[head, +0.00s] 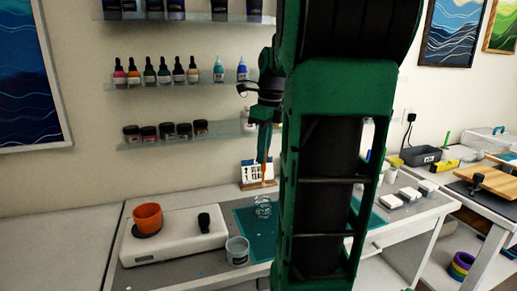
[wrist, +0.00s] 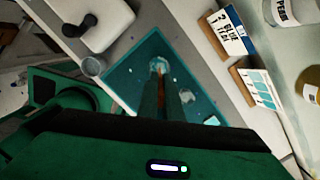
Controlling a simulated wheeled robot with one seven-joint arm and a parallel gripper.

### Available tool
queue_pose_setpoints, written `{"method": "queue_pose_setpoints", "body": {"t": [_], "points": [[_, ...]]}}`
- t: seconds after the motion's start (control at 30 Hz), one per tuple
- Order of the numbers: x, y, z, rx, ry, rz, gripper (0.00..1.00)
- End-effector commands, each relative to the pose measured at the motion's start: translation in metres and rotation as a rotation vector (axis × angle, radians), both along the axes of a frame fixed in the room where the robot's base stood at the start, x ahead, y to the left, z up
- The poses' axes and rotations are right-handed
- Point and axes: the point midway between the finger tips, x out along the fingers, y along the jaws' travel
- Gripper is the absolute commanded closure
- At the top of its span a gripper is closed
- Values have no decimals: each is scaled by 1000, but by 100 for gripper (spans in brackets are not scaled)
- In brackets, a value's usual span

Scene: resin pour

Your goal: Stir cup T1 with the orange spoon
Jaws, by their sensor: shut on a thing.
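My gripper (head: 264,154) points straight down, shut on the thin orange spoon (head: 264,172). In the wrist view the spoon (wrist: 161,92) shows as an orange strip between the fingers (wrist: 166,80). A clear cup (head: 263,208) stands upright on the teal mat (head: 245,222), below the spoon. In the wrist view this cup (wrist: 158,64) lies just beyond the fingertips. No label is readable on it, so I cannot confirm that it is T1. I cannot tell whether the spoon's end is inside the cup or just above it.
A second clear cup (head: 237,251) stands left of the mat. A white device (head: 173,243) with an orange pot (head: 148,217) is further left. Label cards (wrist: 231,34) stand behind the mat. Shelves with bottles (head: 165,82) hang on the wall. My arm hides the bench's middle.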

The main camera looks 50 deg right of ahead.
Motion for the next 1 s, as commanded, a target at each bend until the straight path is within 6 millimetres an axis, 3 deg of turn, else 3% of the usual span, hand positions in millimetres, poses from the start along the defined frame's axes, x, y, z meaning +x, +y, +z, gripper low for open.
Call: {"method": "queue_pose_setpoints", "body": {"t": [1.0], "points": [[0, 0, -78, 1, 0, 2, 100]]}}
